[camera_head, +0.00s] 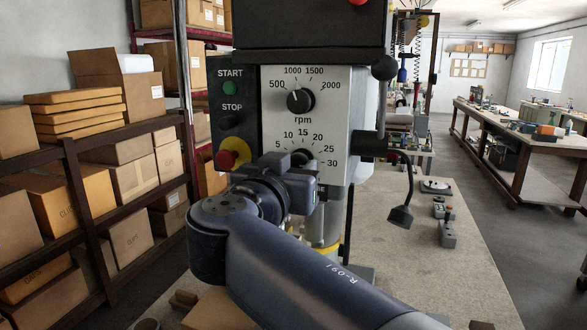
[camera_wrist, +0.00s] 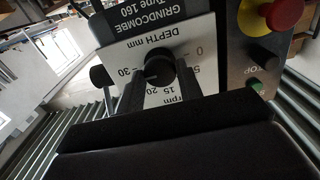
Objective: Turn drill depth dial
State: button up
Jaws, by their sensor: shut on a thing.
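The depth dial (camera_wrist: 159,66) is a round black knob on the drill's white front panel (camera_wrist: 205,55), under the lettering "DEPTH mm" in the tilted wrist view. My gripper (camera_wrist: 160,76) is shut on it, with one dark finger on each side of the knob. A pale pointer mark shows at the knob's lower left in that view, but its exact reading is unclear. In the head view only the top of the depth dial (camera_head: 301,155) shows below its 5 to 30 scale. My gripper (camera_head: 296,172) and wrist cover the rest.
Above the depth dial is the rpm knob (camera_head: 300,100). Left of it are the green start button (camera_head: 230,88), the stop button (camera_head: 229,122) and a red emergency button (camera_head: 226,160). A black lever (camera_head: 374,145) sticks out right. Boxed shelves (camera_head: 100,190) stand left.

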jog(key=shift+n+b, duration=0.3)
jog(key=shift+n, duration=0.1)
jog(key=shift+c, duration=0.3)
jog(key=n+b, duration=0.2)
jog(key=n, duration=0.9)
jog(key=n+p, duration=0.2)
jog(key=n, duration=0.4)
jog(key=shift+r, duration=0.1)
jog(key=n+p, duration=0.1)
jog(key=n, duration=0.2)
jog(key=shift+n, duration=0.3)
jog(key=shift+n+p, duration=0.85)
jog(key=shift+n, duration=0.35)
